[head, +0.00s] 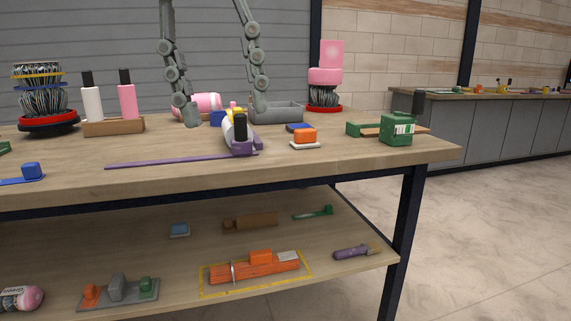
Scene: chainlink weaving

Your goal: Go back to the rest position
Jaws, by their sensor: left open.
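My left gripper (225,119) reaches down from the top of the head view. Its two grey-green jointed fingers are spread wide apart, and I see no object held between them. The fingertips appear over the workbench (340,159). A white and purple tool with a black part (240,130) appears below and between the fingertips, but I cannot tell the gap in depth. The right fingertip overlaps a grey tray (282,112) in the picture. My right gripper is not in view.
A long purple strip (170,161) lies near the bench's front edge. Two bottles (127,95) in a wooden holder and bundles of cable ties (39,90) stand left. A pink stack (325,78) and green box (397,129) are right. The lower shelf (190,265) holds several items.

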